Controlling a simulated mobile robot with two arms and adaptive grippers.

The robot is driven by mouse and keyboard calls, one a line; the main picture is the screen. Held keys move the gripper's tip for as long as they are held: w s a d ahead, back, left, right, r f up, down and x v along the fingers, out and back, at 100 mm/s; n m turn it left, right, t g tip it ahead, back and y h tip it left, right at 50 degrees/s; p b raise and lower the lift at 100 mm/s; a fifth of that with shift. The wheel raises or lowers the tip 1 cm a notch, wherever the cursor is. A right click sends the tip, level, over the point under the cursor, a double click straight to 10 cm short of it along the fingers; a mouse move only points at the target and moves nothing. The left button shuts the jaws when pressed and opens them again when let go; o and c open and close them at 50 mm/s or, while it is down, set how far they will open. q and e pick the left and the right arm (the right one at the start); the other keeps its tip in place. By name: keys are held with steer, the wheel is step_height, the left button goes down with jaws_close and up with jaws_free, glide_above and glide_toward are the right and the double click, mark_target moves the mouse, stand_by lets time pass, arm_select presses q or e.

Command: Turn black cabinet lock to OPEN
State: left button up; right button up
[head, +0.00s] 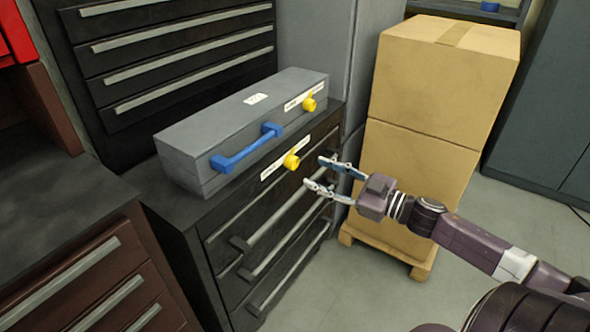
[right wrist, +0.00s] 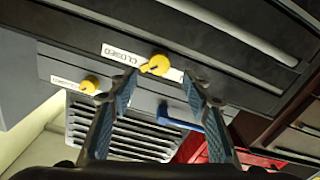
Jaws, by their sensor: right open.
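The black cabinet (head: 190,232) has a yellow lock knob (head: 291,161) near the top of its drawer front, over a white label strip (head: 271,172). In the right wrist view the yellow lock knob (right wrist: 160,64) shows between the fingertips, and its narrow end points toward the word CLOSED on the label (right wrist: 121,54). My right gripper (head: 315,172) is open and empty, just right of the lock in the head view, with its fingers toward it. Whether a finger touches the knob cannot be told. My left gripper is not in view.
A grey case (head: 205,135) with a blue handle (head: 245,148) and its own yellow knob (head: 309,104) lies on the cabinet. Stacked cardboard boxes (head: 415,170) on a pallet stand close behind my right gripper. Open floor (head: 360,295) lies in front.

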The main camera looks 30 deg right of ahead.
mark_target(296, 164)
steer(key=b+x, duration=0.1)
steer(key=x, duration=0.3)
steer(key=shift+w, duration=0.3)
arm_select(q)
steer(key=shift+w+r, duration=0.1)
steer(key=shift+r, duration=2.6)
arm_select(e)
steer(key=shift+x, duration=1)
steer(key=shift+a, duration=0.1)
steer(key=c, duration=1.1)
